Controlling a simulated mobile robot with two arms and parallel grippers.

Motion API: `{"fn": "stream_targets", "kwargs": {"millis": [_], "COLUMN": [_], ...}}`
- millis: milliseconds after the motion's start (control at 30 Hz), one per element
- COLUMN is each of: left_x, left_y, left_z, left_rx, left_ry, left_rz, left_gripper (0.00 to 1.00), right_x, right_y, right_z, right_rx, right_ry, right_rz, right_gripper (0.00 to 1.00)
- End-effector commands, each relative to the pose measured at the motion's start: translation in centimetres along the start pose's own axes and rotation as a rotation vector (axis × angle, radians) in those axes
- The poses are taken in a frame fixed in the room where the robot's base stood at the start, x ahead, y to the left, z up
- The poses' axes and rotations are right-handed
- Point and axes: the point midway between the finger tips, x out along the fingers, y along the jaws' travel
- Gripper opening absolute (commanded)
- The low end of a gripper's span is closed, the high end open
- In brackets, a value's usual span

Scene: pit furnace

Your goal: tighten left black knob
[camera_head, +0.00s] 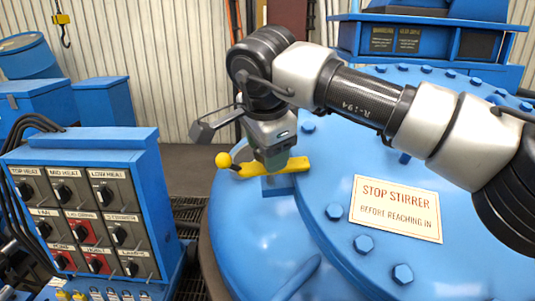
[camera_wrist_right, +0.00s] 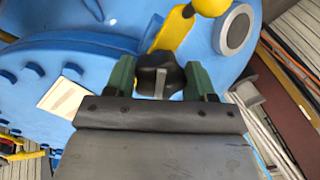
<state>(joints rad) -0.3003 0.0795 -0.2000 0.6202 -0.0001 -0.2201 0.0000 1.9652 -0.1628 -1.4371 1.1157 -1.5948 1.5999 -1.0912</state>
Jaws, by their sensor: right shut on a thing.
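A black lobed knob (camera_wrist_right: 154,76) with a pale slot or bar on it sits at the yellow lever in the right wrist view. The green fingers of my right gripper (camera_head: 273,162) are on either side of it, shut on it. In the head view the gripper points down at the yellow lever (camera_head: 292,166) on the blue furnace lid, and hides the knob. The lever has a yellow ball (camera_head: 223,160) at its left end; the ball also shows in the wrist view (camera_wrist_right: 211,6). My left gripper is not in view.
The large blue lid (camera_head: 262,225) has bolts and a "STOP STIRRER" sign (camera_head: 395,208) right of the gripper. A blue control panel (camera_head: 140,150) with several dials stands at the left. A gap with dark floor grating (camera_head: 188,210) lies between panel and lid.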

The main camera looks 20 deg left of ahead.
Motion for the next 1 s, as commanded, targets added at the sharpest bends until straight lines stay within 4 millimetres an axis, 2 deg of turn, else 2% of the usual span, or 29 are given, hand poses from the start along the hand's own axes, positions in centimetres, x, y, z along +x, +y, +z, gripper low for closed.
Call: {"fn": "stream_targets", "kwargs": {"millis": [200,500,1000], "left_x": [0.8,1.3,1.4], "left_y": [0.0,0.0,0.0], "left_z": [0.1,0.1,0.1], "left_rx": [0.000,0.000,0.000], "left_ry": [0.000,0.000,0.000], "left_rz": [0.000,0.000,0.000], "left_gripper": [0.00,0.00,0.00], "right_x": [-0.1,-0.2,-0.3], "right_y": [-0.2,-0.3,-0.3], "right_z": [-0.2,-0.2,-0.3], "right_rx": [0.182,0.350,0.419], "right_ry": [0.004,0.004,0.002], "right_rz": [-0.006,-0.007,-0.008], "right_gripper": [0.31,0.31,0.31]}}
